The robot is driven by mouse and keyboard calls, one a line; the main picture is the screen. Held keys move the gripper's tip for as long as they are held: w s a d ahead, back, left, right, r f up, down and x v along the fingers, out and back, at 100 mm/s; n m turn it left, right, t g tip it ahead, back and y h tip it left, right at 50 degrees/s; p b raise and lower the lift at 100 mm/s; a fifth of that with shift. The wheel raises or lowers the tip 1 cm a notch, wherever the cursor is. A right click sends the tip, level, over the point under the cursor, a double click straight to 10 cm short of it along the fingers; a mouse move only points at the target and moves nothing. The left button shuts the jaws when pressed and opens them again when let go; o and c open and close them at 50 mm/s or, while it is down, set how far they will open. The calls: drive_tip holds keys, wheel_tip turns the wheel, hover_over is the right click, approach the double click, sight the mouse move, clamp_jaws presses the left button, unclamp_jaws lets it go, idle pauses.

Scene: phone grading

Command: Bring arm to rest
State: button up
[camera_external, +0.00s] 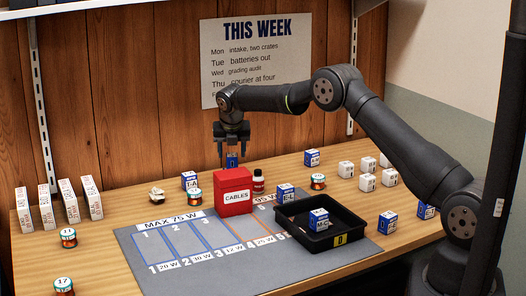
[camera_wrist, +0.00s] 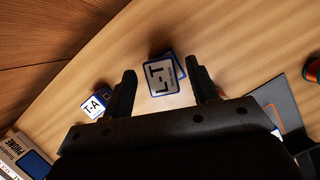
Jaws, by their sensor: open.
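My gripper (camera_external: 232,148) hangs pointing down over the back of the table, behind the red CABLES box. In the wrist view my gripper (camera_wrist: 162,82) has its two dark fingers spread wide. A blue and white box labelled L-T (camera_wrist: 161,76) shows between the fingertips, with wood on both sides of it. Its blue side (camera_external: 232,160) shows just under the fingers in the external view. I cannot tell how far below the fingertips it is. My arm reaches across from the right.
A red CABLES box (camera_external: 234,193) stands on the grey mat (camera_external: 190,277) near my gripper. A T-A box (camera_external: 190,181) is to the left and a dark bottle (camera_external: 258,182) to the right. A black tray (camera_external: 287,240) holds a blue box. White cubes (camera_external: 367,182) stand at right.

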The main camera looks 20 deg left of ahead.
drive_tip(key=shift+r, duration=0.25)
